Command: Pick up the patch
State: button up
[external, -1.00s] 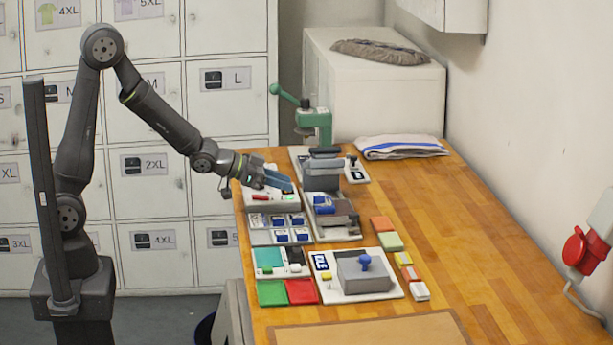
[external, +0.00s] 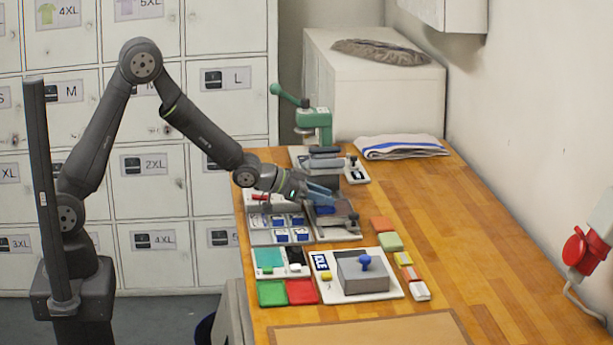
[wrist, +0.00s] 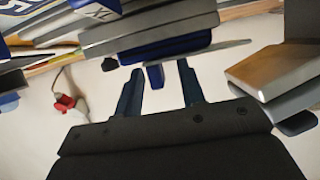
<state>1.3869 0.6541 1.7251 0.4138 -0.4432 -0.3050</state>
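My gripper (external: 326,194) is over the left part of the workbench, among the grey fixtures behind the colour trays. In the wrist view its two blue-grey fingers (wrist: 160,92) are apart. A small blue tab (wrist: 155,77) lies between and just beyond the fingertips, under a stack of grey plates (wrist: 150,30) with a blue layer; I cannot tell whether the fingers touch it. I cannot tell for certain which thing is the patch. A dark blue lettered piece (external: 320,262) lies on a white board at the front.
A grey block with a blue knob (external: 364,262) stands on the white board. Green (external: 271,293) and red (external: 302,291) trays lie left of it. A green lever press (external: 314,122) stands behind.

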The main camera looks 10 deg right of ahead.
grip_shut()
dwell(0.4)
jog(key=shift+d+r, duration=0.1)
jog(key=shift+r, duration=0.55)
jog(key=r, duration=0.1)
jog(key=s+r, duration=0.1)
jog(key=r, duration=0.1)
jog(key=shift+s+a+r, duration=0.15)
jog(key=shift+a+r, duration=0.1)
jog(key=shift+r, duration=0.05)
jog(key=s+a+r, duration=0.4)
jog(key=s+r, duration=0.2)
jog(key=s, duration=0.3)
jog(key=shift+s, duration=0.25)
